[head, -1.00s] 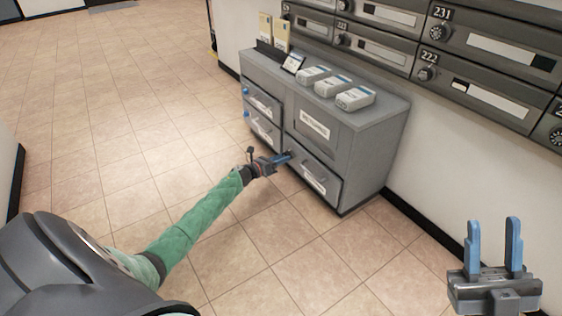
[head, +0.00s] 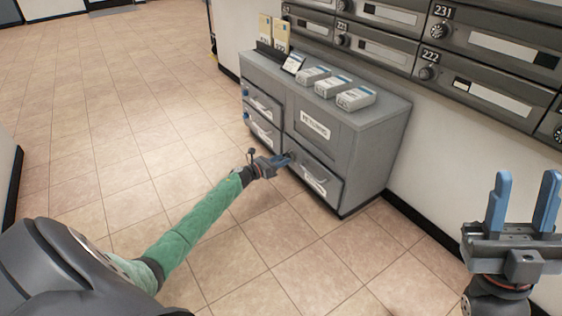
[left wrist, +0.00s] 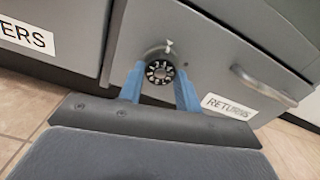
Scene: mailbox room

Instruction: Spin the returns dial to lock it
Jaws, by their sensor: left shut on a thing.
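The returns dial (left wrist: 159,72) is a small black knob with white numbers on a grey drawer front, below a white pointer mark. The drawer (head: 313,172) carries a RETURNS label (left wrist: 230,106) and a bar handle, and looks closed. My left gripper (head: 289,159) reaches the drawer's upper left corner. In the left wrist view its blue fingers (left wrist: 159,87) sit on both sides of the dial, shut on it. In the head view the gripper hides the dial. My right gripper (head: 524,205) is raised at the lower right, its blue fingers apart and empty.
The grey cabinet (head: 376,128) has other drawers with blue knobs at its left. Several white boxes (head: 355,98), a small display (head: 293,62) and a file holder stand on top. Numbered mailboxes (head: 486,55) line the wall above. The tiled floor at left is clear.

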